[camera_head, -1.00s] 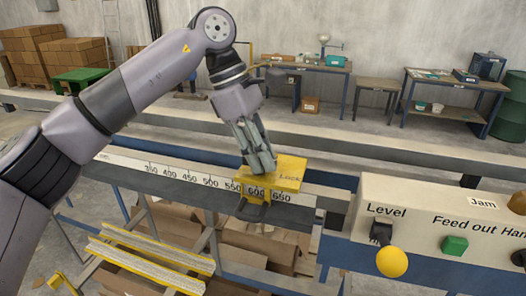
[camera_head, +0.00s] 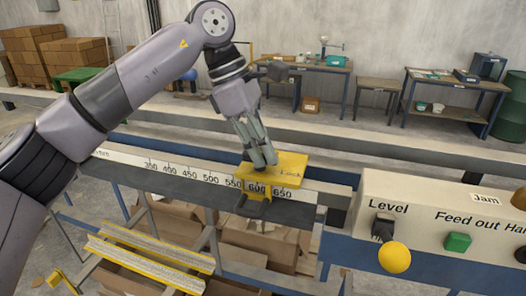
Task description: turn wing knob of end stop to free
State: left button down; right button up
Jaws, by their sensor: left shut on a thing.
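The yellow end stop (camera_head: 285,166) sits on the rail with the number scale (camera_head: 190,172), near the 600 and 650 marks. The word "Lock" shows on its top at the right. My left gripper (camera_head: 262,163) points down at the top of the end stop, with its fingers shut at the left part of it. The wing knob is hidden between or behind the fingers, so its angle cannot be told. My right gripper is not in view.
A control panel (camera_head: 455,205) with a yellow ball-ended lever (camera_head: 394,257) and a green button (camera_head: 457,242) stands at the right. Cardboard boxes (camera_head: 180,225) lie below the rail.

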pick_arm(q)
jog(key=n+t+b, duration=0.1)
jog(key=n+b, duration=0.1)
jog(key=n+t+b, duration=0.1)
jog(key=n+b, duration=0.1)
jog(key=n, duration=0.1)
jog(key=shift+w+f, duration=0.1)
jog(key=shift+w, duration=0.1)
jog(key=n+t+b, duration=0.1)
jog(key=n+b, duration=0.1)
jog(key=n+t+y+b, duration=0.1)
jog(key=n+b, duration=0.1)
jog(key=n, duration=0.1)
jog(key=shift+w+n, duration=0.15)
jog(key=shift+n, duration=0.15)
jog(key=n+b, duration=0.1)
jog(key=n, duration=0.2)
jog(key=shift+w+a+t+y, duration=0.1)
jog(key=shift+t+y, duration=0.3)
jog(key=shift+n+y+b, duration=0.4)
jog(key=shift+n+b, duration=0.35)
jog(key=shift+n, duration=0.45)
jog(key=shift+a+n+t, duration=0.1)
jog(key=shift+n+t, duration=0.2)
jog(key=shift+n, duration=0.2)
jog(key=c, duration=1.6)
grip_release()
jog(key=shift+w+y, duration=0.1)
jog(key=shift+y, duration=0.2)
jog(key=shift+c, duration=0.2)
